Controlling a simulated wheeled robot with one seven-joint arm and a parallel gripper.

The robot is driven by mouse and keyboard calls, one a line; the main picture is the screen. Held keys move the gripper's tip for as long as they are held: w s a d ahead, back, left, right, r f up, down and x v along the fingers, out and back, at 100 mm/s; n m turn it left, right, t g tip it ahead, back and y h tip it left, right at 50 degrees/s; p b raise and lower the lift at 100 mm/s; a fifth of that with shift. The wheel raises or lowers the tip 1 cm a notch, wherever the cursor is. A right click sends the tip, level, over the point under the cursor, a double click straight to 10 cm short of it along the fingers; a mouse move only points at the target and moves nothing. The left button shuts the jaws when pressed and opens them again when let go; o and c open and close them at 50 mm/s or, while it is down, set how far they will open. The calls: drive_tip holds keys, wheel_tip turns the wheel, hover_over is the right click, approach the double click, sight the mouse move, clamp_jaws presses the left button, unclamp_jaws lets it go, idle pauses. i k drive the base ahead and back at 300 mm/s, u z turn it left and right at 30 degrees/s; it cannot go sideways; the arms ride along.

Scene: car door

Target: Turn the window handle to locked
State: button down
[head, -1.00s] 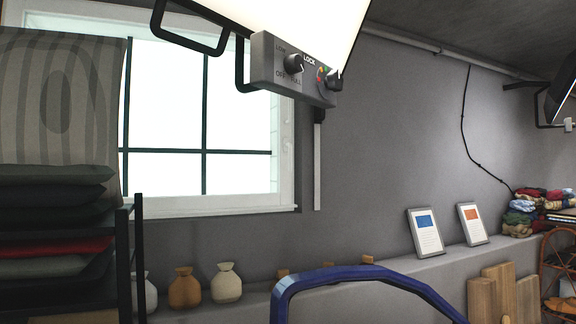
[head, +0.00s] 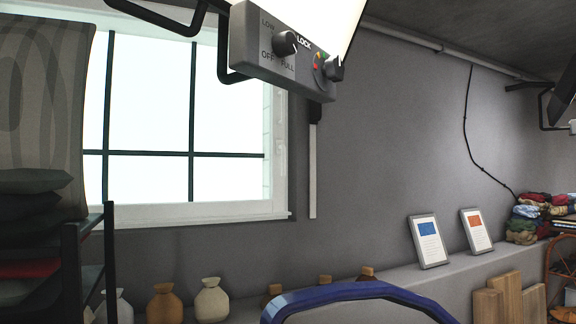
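A white-framed window (head: 150,209) with dark glazing bars and bright panes stands in the grey wall at the left. A small pale fitting, possibly its handle (head: 279,149), shows on the right side of the frame. It is too small to tell which way it points. Part of a blue curved frame (head: 345,292), possibly the top of a car door, rises at the bottom centre. My gripper is not in view.
A grey control box (head: 290,55) with black knobs and a LOCK label hangs under a bright lamp panel (head: 290,15), in front of the window's upper right. Dark shelving with cushions (head: 30,200) stands at the left. Vases (head: 212,300) and framed cards (head: 428,242) line the ledge.

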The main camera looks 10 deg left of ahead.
sight(280, 148)
drive_tip(key=i, duration=0.4)
drive_tip(key=u, duration=0.75)
